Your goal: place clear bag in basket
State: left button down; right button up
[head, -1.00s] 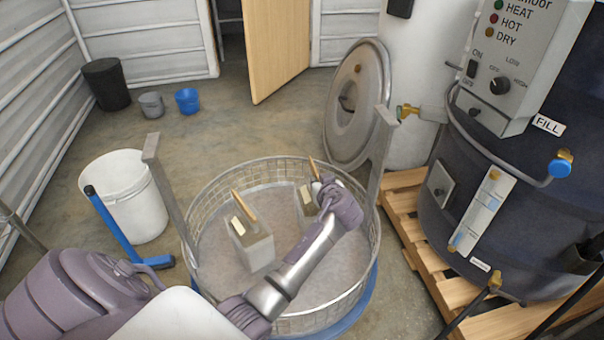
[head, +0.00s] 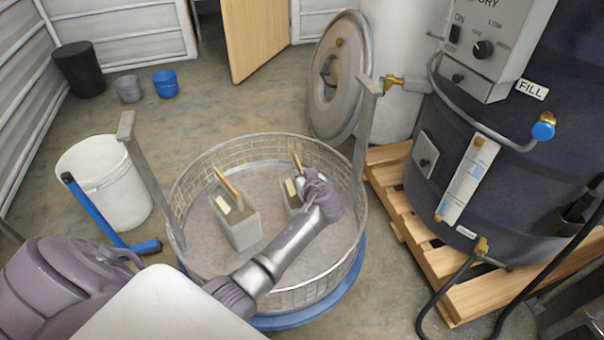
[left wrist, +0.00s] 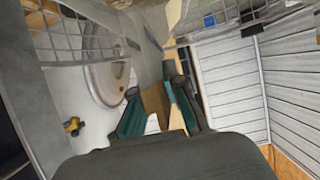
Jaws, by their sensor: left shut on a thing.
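The round wire basket (head: 193,172) has two upright grey arms on its rim. One clear bag (head: 240,228), with a grey filling, a pale label and a tan top, stands upright on the basket floor. My left gripper (head: 304,184) reaches into the basket's right half, shut on a second, similar clear bag (head: 291,197). My arm partly hides this bag, and I cannot tell whether it touches the floor. In the left wrist view the gripper's dark fingers (left wrist: 158,108) close around the bag's tan top (left wrist: 155,98). My right gripper does not show.
A blue ring (head: 335,296) lies under the basket. A white bucket (head: 108,190) and a blue-handled tool (head: 95,213) stand at left. A round metal lid (head: 335,75) leans behind. A dark drum (head: 500,180) on a wooden pallet (head: 420,235) stands at right.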

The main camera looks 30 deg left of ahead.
pick_arm(q)
jog(key=c, duration=1.5)
grip_release()
jog(key=shift+c, duration=0.2)
jog(key=o, duration=0.3)
jog(key=shift+r, duration=0.1)
